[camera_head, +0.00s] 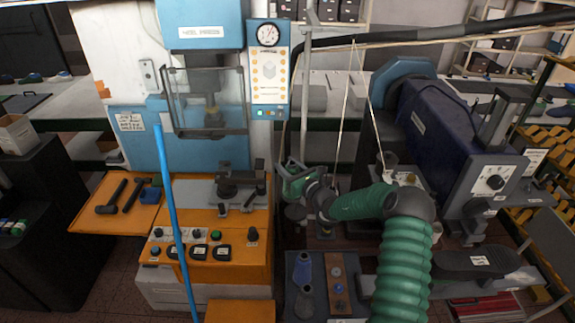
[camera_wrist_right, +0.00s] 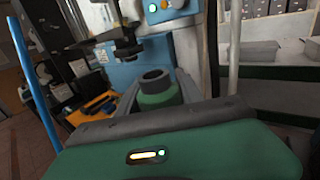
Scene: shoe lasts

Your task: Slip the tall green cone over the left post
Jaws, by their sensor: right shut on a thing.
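My right gripper (camera_head: 297,182) hangs in the middle of the head view, above and behind a dark tray. In the right wrist view it is shut on a green cone (camera_wrist_right: 160,92) with a dark, open-looking top rim. The cone stands roughly upright there, its lower part hidden by my green gripper body. In the head view I cannot separate the cone clearly from the green gripper. A brown board (camera_head: 338,274) with small post-like fittings lies on the tray, below and right of the gripper. I cannot tell which is the left post. My left gripper is not in view.
Blue cones (camera_head: 303,268) stand on the dark tray (camera_head: 320,255) left of the board. An orange press bench (camera_head: 260,272) is to the left, with a blue pole (camera_head: 172,215) crossing in front. A large dark-blue machine (camera_head: 440,125) stands at the right.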

